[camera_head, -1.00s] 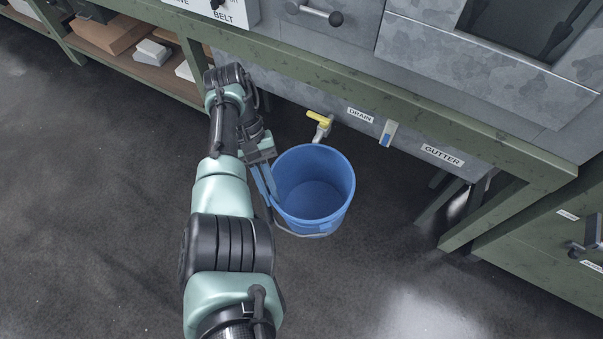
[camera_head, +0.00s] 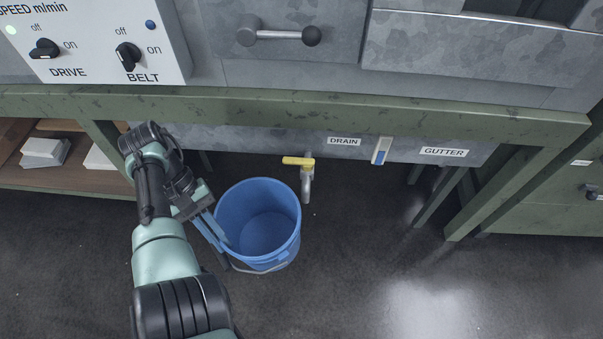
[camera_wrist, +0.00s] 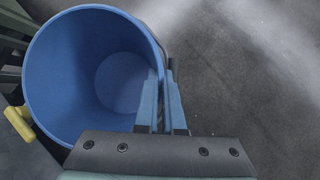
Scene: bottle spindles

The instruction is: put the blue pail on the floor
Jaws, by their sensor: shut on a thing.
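The blue pail (camera_head: 268,232) is upright and looks empty inside, in the head view just left of and in front of the drain tap. My gripper (camera_head: 222,236) is at the pail's left side, its two fingers shut on the pail's wall at the rim. In the wrist view the pail (camera_wrist: 85,70) fills the left half, and my gripper's fingers (camera_wrist: 160,95) pinch its rim, one inside and one outside. The wire handle hangs down at the pail's front. I cannot tell whether the pail's bottom touches the floor.
The drain tap with a yellow lever (camera_head: 299,162) sticks out beside the pail. Above it runs the green bench frame (camera_head: 330,105), with a gutter (camera_head: 440,152) beneath. A low shelf (camera_head: 60,180) is at left. The dark floor (camera_head: 350,280) at front right is clear.

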